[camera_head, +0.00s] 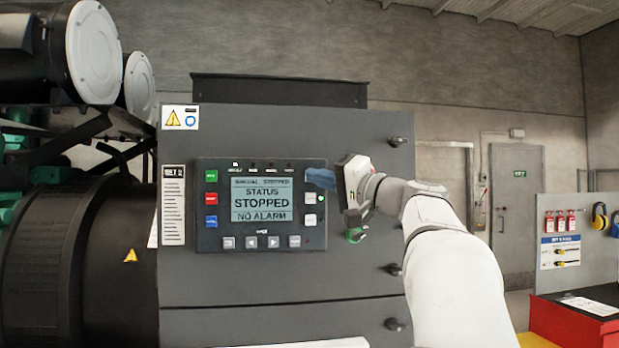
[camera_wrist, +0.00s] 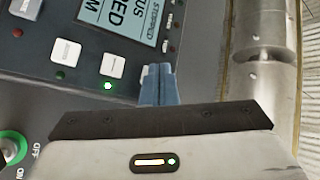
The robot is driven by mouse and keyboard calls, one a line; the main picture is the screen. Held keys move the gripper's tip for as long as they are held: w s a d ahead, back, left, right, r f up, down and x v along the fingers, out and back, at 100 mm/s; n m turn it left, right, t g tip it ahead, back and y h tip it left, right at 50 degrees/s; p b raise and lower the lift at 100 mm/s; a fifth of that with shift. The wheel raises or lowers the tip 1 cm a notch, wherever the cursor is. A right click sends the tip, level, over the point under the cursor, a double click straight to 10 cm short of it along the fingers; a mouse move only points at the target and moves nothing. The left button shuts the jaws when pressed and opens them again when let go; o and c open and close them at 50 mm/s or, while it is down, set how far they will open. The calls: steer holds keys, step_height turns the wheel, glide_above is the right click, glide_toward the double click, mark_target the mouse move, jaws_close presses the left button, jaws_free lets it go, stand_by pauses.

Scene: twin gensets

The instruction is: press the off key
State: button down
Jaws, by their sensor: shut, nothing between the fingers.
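The control panel (camera_head: 218,233) is on the front of a grey cabinet, with a lit screen (camera_head: 261,202) reading "STATUS STOPPED NO ALARM". A column of green (camera_head: 211,176), red (camera_head: 211,199) and blue (camera_head: 211,221) keys stands left of the screen; their labels are too small to read, so I cannot tell which is the off key. White keys (camera_head: 310,220) lie right of the screen; a lit green lamp (camera_wrist: 107,86) is beside one white key (camera_wrist: 112,64). My gripper (camera_head: 309,178) is shut and empty at the panel's upper right; its blue fingers (camera_wrist: 158,70) also show in the wrist view. Contact is unclear.
A green rotary switch (camera_head: 355,235), marked ON and OFF in the wrist view (camera_wrist: 12,147), sits right of the panel below my wrist. Dark latches (camera_head: 397,324) stick out along the cabinet's right edge. A red cabinet (camera_head: 575,325) stands at lower right.

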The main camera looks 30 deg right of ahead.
stand_by(0.4)
steer(key=shift+s+f+b, duration=0.1)
steer(key=shift+s+b, duration=0.15)
steer(key=shift+b, duration=0.15)
steer(key=shift+s+a+b, duration=0.2)
steer(key=shift+s+b, duration=0.1)
steer(key=shift+s, duration=0.2)
steer(key=s+a+b, duration=0.1)
steer(key=s+b, duration=0.2)
steer(key=s, duration=0.2)
steer(key=shift+s+a+b, duration=0.3)
steer(key=shift+s, duration=0.1)
